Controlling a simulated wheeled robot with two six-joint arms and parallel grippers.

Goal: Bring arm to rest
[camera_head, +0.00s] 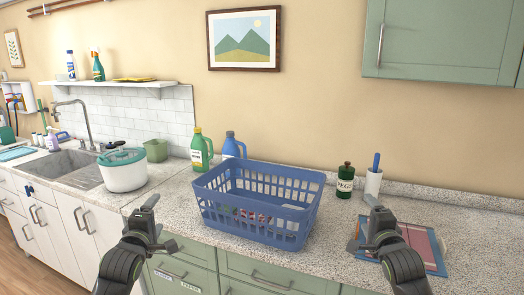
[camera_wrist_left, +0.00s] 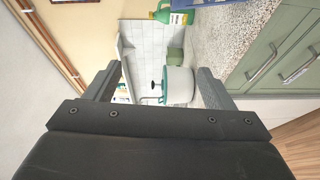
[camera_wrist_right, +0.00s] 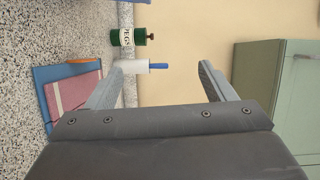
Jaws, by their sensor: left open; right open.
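My left gripper (camera_head: 148,222) is in the lower left of the head view, in front of the counter edge and below the white pot. Its two fingers also show spread apart in the left wrist view (camera_wrist_left: 160,85), with nothing between them held. My right gripper (camera_head: 377,222) is in the lower right of the head view, in front of the blue-edged mat. Its fingers show spread apart in the right wrist view (camera_wrist_right: 165,82), and it is empty. Both grippers appear apart from the things around them.
A blue basket (camera_head: 213,219) with items inside stands on the counter between my grippers. A white pot (camera_head: 124,176) stands left, with green (camera_head: 197,152) and blue bottles (camera_head: 231,146) behind. A PEGS bottle (camera_head: 344,182), a white holder (camera_head: 373,184) and a mat (camera_head: 432,255) are right.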

